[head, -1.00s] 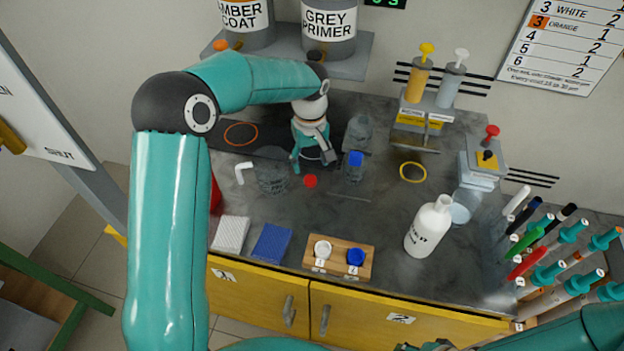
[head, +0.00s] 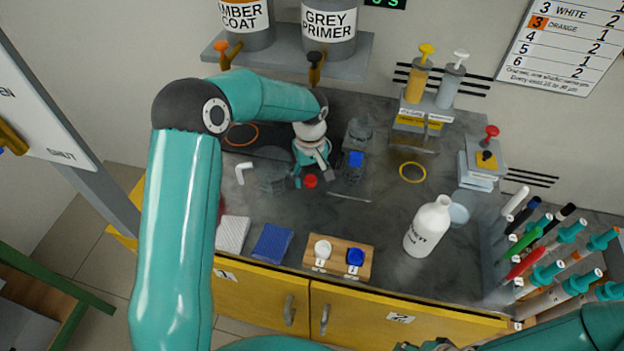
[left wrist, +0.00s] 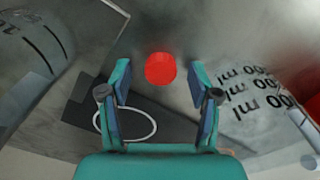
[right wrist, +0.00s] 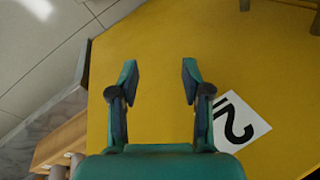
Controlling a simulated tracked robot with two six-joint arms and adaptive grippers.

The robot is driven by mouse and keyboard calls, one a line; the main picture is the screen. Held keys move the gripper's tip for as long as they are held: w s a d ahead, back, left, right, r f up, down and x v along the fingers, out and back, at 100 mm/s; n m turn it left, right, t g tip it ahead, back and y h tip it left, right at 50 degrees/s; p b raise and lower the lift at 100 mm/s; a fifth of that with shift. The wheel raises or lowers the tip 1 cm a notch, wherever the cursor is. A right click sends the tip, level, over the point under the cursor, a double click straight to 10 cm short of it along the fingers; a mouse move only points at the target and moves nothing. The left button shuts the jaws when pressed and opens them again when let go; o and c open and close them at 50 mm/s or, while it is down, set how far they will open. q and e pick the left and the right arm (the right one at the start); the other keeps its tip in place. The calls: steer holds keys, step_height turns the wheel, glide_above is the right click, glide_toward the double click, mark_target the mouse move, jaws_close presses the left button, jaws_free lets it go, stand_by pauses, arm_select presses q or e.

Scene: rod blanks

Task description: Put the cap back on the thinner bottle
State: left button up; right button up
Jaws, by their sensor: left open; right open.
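The red cap (head: 310,181) lies on the dark worktop (head: 385,205). In the left wrist view the cap (left wrist: 160,68) shows centred between the fingertips. My left gripper (head: 311,174) is open and empty, pointing down close by the cap; I cannot tell whether it touches it. In its own wrist view, its fingers (left wrist: 160,76) stand apart on either side of the cap. A white bottle (head: 428,230) stands uncapped at the right, its label only partly readable. My right gripper (right wrist: 157,78) is open and empty over a yellow cabinet front.
Clear beakers (head: 272,178) and a blue-topped container (head: 354,164) stand close to the left gripper. A wooden block (head: 338,268) with a white and a blue cap lies in front. Pens and pipette-like tools stand at the right. The worktop between cap and bottle is largely clear.

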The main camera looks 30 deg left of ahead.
mark_target(311, 178)
arm_select(q)
steer(key=c, duration=0.8)
steer(key=shift+r, duration=0.15)
step_height(311, 178, up, 20)
steer(key=shift+f, duration=0.15)
stand_by(0.5)
